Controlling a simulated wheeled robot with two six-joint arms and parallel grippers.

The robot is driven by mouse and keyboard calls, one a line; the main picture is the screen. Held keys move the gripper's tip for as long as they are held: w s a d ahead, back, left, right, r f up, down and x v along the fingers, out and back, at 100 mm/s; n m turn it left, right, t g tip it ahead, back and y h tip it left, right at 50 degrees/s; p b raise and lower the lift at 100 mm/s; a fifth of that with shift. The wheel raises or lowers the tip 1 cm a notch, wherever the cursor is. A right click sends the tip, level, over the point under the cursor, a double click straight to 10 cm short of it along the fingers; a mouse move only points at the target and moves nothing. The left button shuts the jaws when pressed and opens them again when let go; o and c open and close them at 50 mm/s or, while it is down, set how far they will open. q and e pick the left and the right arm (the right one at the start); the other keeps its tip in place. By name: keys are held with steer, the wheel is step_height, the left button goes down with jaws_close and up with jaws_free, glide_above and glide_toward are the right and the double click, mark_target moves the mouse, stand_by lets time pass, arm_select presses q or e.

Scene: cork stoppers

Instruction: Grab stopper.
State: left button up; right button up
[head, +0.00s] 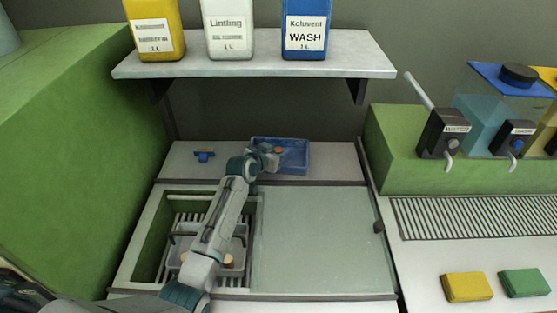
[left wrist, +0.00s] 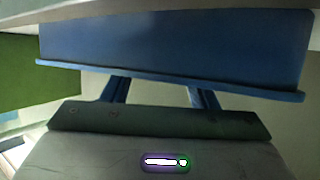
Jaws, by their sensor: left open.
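My left gripper (head: 272,157) is at the left part of that tray, open. In the left wrist view the fingers of my left gripper (left wrist: 160,88) are apart, and the blue wall of the tray (left wrist: 175,45) fills the space ahead; no stopper shows there. Another light-brown stopper (head: 229,262) lies in the grey basin in the sink, partly behind my left arm. My right gripper is not in view.
A shelf (head: 250,67) with yellow, white and blue bottles hangs above the tray. A pale cover panel (head: 320,240) right of the sink is clear. Yellow (head: 467,287) and green (head: 525,282) sponges lie at the right.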

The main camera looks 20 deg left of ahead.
arm_select(q)
steer(key=shift+r, duration=0.1)
steer(key=shift+c, duration=0.2)
steer(key=c, duration=1)
